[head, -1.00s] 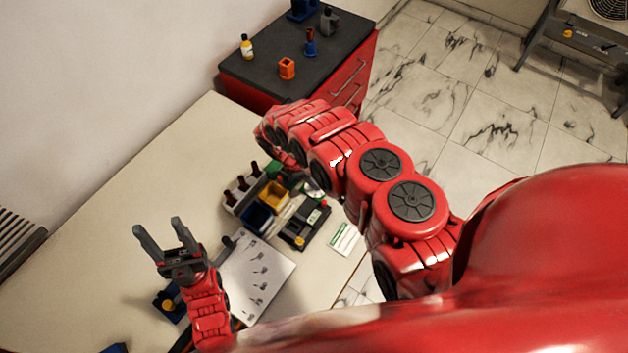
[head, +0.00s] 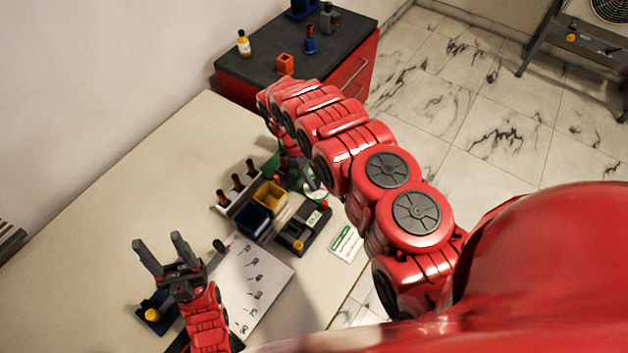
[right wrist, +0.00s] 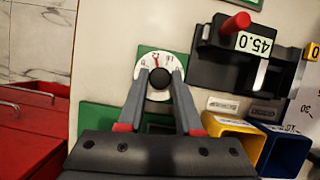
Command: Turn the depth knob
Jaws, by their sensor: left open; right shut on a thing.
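The knob (right wrist: 160,77) is a dark round cap on a white numbered dial (right wrist: 153,94) with a red pointer, set on a green plate (right wrist: 147,51). My right gripper (right wrist: 161,76) is shut on the knob, one finger on each side of it. In the head view the dial (head: 316,191) shows partly beside my right gripper (head: 308,178), and the arm hides part of this area. My left gripper (head: 163,252) is open and empty, above the left front of the table, apart from the knob.
A black device (right wrist: 235,65) reading 45.0, with a red handle, stands close to the dial. Yellow (right wrist: 229,132) and blue (right wrist: 284,147) bins are beside it. A printed sheet (head: 262,270) lies on the table (head: 110,200). The table's left part is clear.

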